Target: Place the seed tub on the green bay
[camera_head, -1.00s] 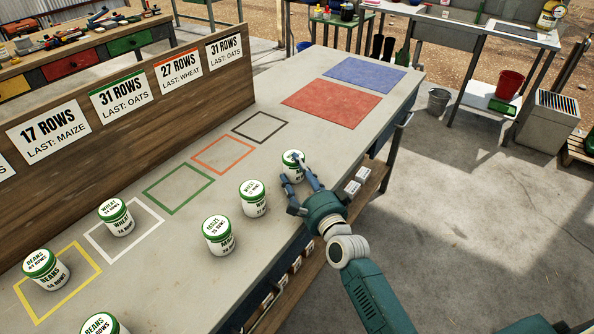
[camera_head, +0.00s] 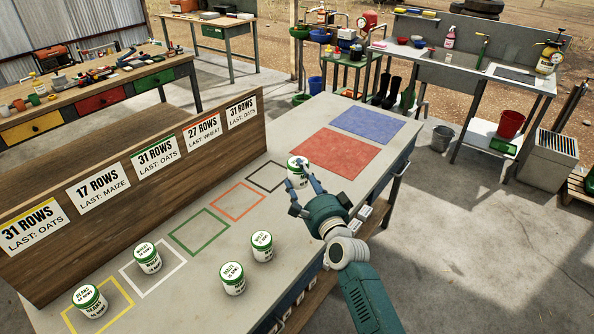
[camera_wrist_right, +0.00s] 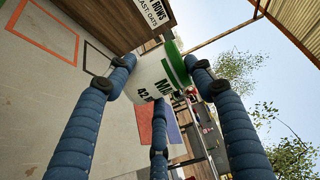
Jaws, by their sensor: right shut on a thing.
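My right gripper (camera_head: 300,175) is shut on a white seed tub (camera_head: 298,170) with a green lid, near the corner of the red mat. In the right wrist view the tub (camera_wrist_right: 155,88) sits between the blue fingers, its label reading "MA…" and "42", the rest hidden. The tub appears raised above the bench. The green bay (camera_head: 187,220), an empty painted outline on the grey bench (camera_head: 205,285), lies to the left of the gripper. My left gripper is not in view.
Similar tubs stand in the yellow bay (camera_head: 90,301) and white bay (camera_head: 147,259); two more, one (camera_head: 232,280) and another (camera_head: 262,247), stand in front of the bays. Orange (camera_head: 238,201) and black (camera_head: 267,176) bays are empty. A wooden sign board (camera_head: 150,185) runs along the back.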

